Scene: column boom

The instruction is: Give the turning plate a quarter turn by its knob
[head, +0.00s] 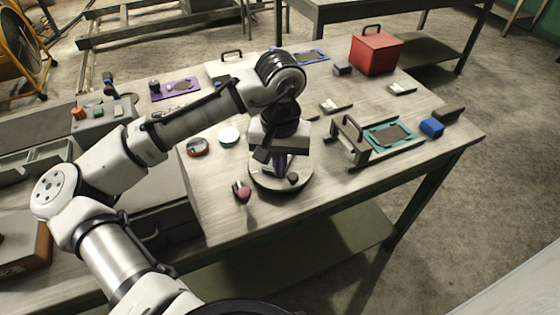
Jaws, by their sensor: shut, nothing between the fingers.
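The turning plate (278,186) is a round pale disc with a dark rim, near the front edge of the wooden table. A small dark knob (293,178) stands on its front right part. My gripper (281,162) points down over the plate, just behind the knob in the picture. Its jaws are shut and hold nothing. My wrist and gripper hide the back of the plate. I cannot tell whether the fingertips touch the plate or the knob.
A pink and dark object (242,191) lies just left of the plate. A white-green round lid (229,135) and an orange-rimmed dish (197,147) lie further left. The table's front right is clear.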

